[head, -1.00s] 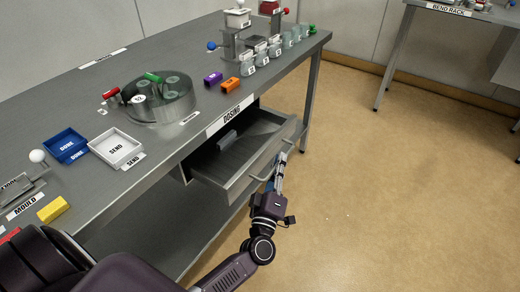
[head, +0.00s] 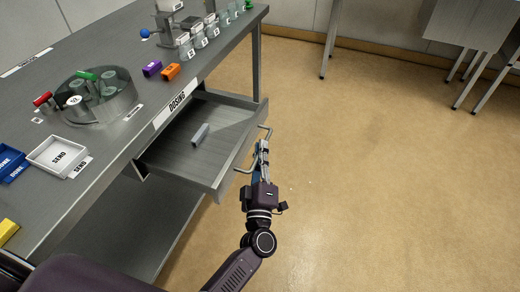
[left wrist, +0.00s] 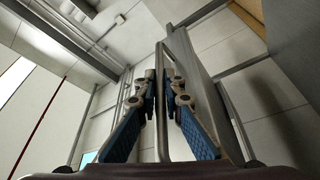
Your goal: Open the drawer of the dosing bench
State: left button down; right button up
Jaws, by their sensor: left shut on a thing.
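The drawer (head: 178,168) of the dosing bench (head: 105,150) stands well out from under the bench top, with its inside in view. A small grey block (head: 200,135) lies in it. My left gripper (head: 262,150) is at the drawer's front, shut on the bar handle (head: 246,171). In the left wrist view the handle bar (left wrist: 161,110) runs between the two blue-padded fingers of the left gripper (left wrist: 161,90). The drawer front (left wrist: 205,85) is just to the right of them. My right gripper is not in view.
On the bench top are a white SEND tray (head: 58,155), a blue tray (head: 10,163), a round clear holder (head: 98,97), a purple piece (head: 152,69) and an orange piece (head: 171,71). Open floor (head: 370,190) lies right of the drawer.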

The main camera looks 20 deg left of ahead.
pick_arm(q)
jog(key=c, duration=2)
grip_release()
jog(key=shift+c, duration=0.2)
jog(key=v, duration=1.2)
